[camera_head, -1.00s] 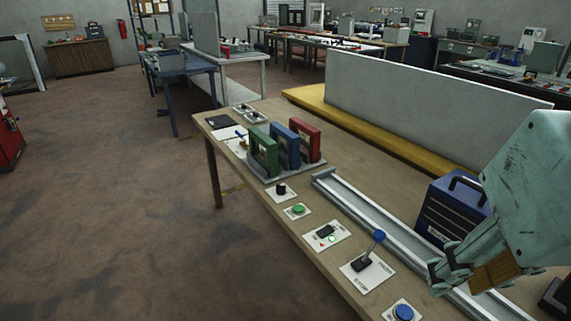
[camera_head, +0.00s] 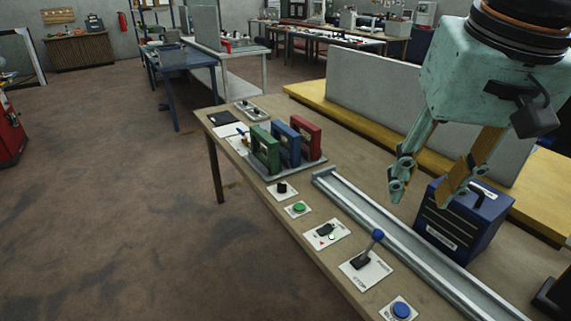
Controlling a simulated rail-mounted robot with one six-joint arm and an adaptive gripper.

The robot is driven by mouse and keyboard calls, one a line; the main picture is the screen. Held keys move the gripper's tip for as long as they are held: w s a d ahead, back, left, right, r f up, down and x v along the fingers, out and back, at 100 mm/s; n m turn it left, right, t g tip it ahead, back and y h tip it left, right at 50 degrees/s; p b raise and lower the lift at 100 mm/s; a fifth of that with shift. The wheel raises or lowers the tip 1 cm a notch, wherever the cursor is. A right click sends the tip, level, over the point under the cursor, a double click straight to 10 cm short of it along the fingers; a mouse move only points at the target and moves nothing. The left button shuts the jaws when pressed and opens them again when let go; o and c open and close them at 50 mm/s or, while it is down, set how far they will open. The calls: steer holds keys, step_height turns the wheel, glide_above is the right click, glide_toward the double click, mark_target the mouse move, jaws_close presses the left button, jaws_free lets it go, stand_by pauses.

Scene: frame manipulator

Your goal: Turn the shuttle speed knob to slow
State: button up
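Green, blue and red upright frames (camera_head: 288,140) stand behind the knob. A metal rail (camera_head: 385,232) and blue box (camera_head: 461,223) lie right.

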steer(key=w+a+r+m+g+p, duration=0.1)
steer(key=w+a+p, duration=0.1)
steer(key=w, duration=0.7)
steer(key=w+a+r+m+p, duration=0.1)
steer(key=w+a+r+p, duration=0.15)
steer(key=w, duration=0.75)
steer(key=m+g+p, duration=0.2)
steer(key=m+p, duration=0.2)
steer(key=p, duration=0.7)
glide_above(282, 187)
steer(key=w, duration=0.1)
step_height(282, 187, down, 30)
steer(key=shift+w+a+f+h, duration=0.1)
steer(key=shift+w+a+h, duration=0.05)
steer(key=shift+a+h, duration=0.15)
steer(key=shift+d+f, duration=0.2)
steer(key=shift+f, duration=6.7)
steer(key=shift+c, duration=0.2)
